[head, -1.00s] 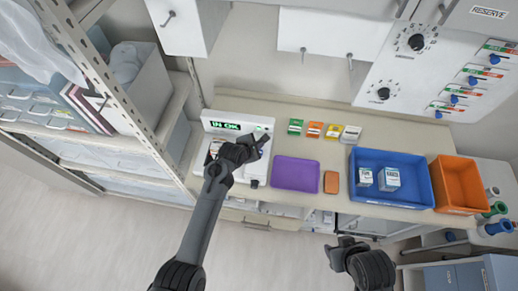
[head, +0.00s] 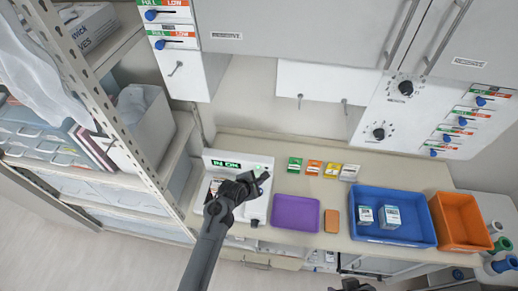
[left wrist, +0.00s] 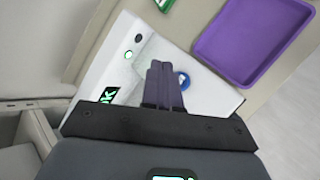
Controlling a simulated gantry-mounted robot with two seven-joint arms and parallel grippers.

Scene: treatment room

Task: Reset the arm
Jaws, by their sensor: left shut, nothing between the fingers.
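My left arm reaches in from the bottom of the head view. Its gripper (head: 263,179) is over the right part of a white device with a green-lit "IN OK" display (head: 238,164). In the left wrist view the two dark fingers (left wrist: 163,70) are together with nothing between them, above the white device top (left wrist: 128,75). A round blue mark (left wrist: 183,80) shows just right of the fingertips. Whether the fingers touch the device I cannot tell. A small part of my right gripper (head: 352,285) shows at the bottom edge of the head view; its fingers cannot be made out.
A purple tray (head: 296,213) and an orange-brown pad (head: 332,220) lie right of the device. A blue bin (head: 393,196) holds two small boxes; an orange bin (head: 461,222) stands beside it. Several coloured cards line the back. A shelf rack (head: 105,105) stands left.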

